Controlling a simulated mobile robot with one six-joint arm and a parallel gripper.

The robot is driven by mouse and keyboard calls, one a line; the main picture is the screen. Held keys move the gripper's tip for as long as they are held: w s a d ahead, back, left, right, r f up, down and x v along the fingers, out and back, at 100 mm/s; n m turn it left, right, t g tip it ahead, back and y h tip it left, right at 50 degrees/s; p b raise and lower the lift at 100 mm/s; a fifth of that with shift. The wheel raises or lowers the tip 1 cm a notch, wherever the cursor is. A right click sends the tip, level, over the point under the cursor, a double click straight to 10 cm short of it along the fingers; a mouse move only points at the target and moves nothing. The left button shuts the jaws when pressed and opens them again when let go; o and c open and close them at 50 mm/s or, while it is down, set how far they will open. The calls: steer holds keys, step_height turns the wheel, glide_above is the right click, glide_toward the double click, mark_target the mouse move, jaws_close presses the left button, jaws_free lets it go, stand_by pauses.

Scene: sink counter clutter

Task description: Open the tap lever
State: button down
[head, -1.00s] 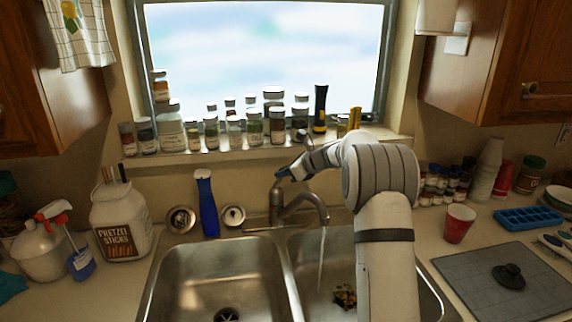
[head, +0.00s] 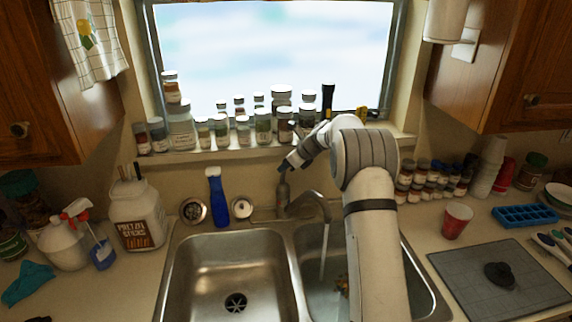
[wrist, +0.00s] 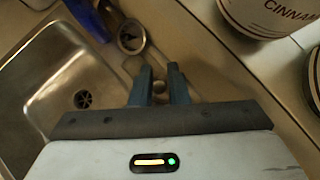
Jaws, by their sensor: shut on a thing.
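The tap (head: 316,200) stands behind the two sink basins, its curved spout over the right basin. A thin stream of water (head: 324,245) runs from the spout. The tap lever (head: 283,180) is at the top of the tap body, partly covered by my gripper. My gripper (head: 285,167) reaches it from the upper right. In the wrist view my gripper's two blue-grey fingers (wrist: 161,72) stand close on either side of the small rounded end of the lever (wrist: 158,87), shut on it.
Several spice jars (head: 263,124) line the sill behind my gripper. The left basin (head: 215,262) is empty. A red cup (head: 457,221) stands on the right counter.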

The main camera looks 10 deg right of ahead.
steer(key=c, duration=1.4)
jaws_free()
steer(key=b+v, duration=0.2)
steer(key=v, duration=0.5)
steer(key=shift+s+d+r, duration=0.2)
steer(key=shift+r, duration=0.1)
